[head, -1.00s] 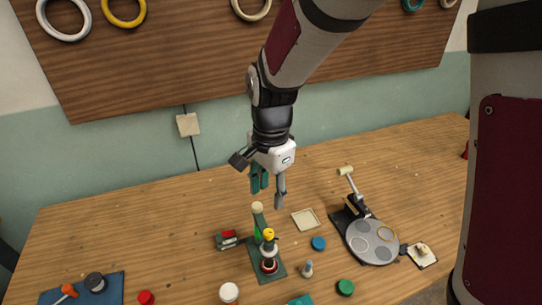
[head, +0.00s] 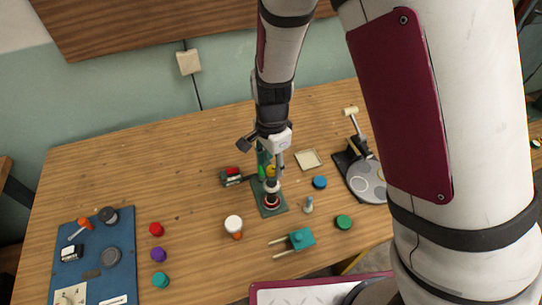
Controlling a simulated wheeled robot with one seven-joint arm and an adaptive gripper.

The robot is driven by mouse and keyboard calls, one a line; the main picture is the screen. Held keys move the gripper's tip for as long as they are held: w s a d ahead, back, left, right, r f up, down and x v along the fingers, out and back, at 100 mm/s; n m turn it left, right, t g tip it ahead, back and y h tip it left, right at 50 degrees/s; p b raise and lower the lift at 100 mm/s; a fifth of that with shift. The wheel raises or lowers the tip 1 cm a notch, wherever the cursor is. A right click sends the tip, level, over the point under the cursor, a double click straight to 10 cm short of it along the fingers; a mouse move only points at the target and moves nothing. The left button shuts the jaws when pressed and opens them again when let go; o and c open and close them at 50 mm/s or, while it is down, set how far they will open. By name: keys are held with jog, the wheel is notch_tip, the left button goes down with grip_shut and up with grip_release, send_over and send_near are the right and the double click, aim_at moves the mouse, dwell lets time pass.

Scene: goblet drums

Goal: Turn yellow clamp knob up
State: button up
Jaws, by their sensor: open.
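The yellow clamp knob (head: 271,171) sits on top of a small upright clamp device on a dark green base plate (head: 272,208). Below it on the same device are a pale collar and a red and dark ring (head: 271,197). My gripper (head: 271,160) is open and points down right at the knob, its fingers around or just in front of it; I cannot tell whether they touch it. The gripper partly hides the knob and the green upright (head: 261,172) behind it.
A small red-topped block (head: 232,176) stands close left of the base. A blue panel (head: 95,262) is at left. The table's back left is clear.

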jog(key=shift+f, duration=0.75)
grip_shut()
